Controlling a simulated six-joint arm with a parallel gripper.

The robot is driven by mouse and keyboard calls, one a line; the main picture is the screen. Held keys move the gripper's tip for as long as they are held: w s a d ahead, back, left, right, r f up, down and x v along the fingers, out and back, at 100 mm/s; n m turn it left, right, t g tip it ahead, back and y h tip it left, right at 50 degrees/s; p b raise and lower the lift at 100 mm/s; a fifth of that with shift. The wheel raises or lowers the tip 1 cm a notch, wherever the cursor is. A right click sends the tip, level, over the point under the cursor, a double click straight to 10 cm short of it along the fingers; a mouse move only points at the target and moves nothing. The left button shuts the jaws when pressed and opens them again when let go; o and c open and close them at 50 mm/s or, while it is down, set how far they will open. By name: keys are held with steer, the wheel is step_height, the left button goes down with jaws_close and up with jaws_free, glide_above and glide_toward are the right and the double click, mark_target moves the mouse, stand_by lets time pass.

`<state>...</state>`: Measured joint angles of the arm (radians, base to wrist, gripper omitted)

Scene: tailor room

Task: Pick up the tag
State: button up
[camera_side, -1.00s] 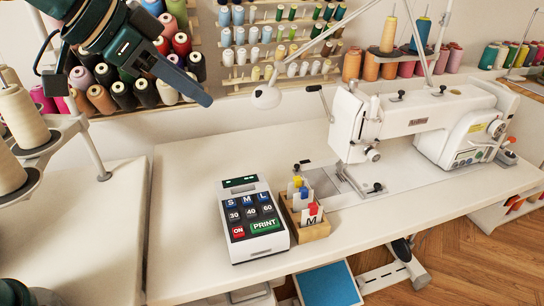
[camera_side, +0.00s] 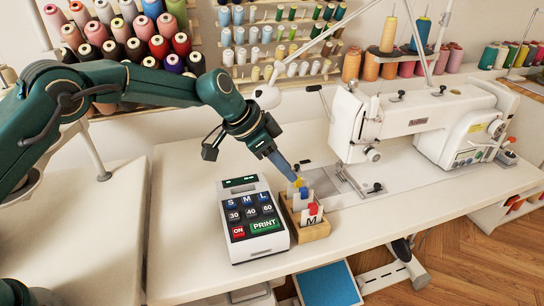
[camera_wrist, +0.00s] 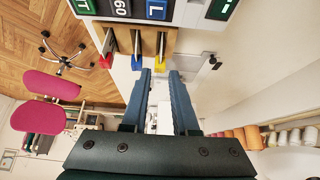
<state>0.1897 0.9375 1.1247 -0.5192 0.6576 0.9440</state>
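A small wooden holder (camera_side: 313,232) stands on the table just right of the grey label printer. White tags stand upright in it. The front one has a red clip and the letter M (camera_side: 311,218), the middle one a blue clip (camera_side: 304,193), the rear one a yellow clip (camera_side: 298,182). My gripper (camera_side: 292,178) points down at the rear of the holder. In the wrist view my gripper (camera_wrist: 160,73) is open, its two fingers apart. The yellow-clipped tag (camera_wrist: 160,62) lines up with the gap between the fingertips; I cannot tell whether they touch it.
The label printer (camera_side: 234,196) with S, M, L keys stands close on the left. A white sewing machine (camera_side: 400,125) stands to the right behind the holder. A lamp head (camera_side: 267,97) hangs behind my gripper. The table front right is clear.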

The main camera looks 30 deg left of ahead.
mark_target(297, 191)
steer(key=shift+x, duration=2.05)
jaws_close()
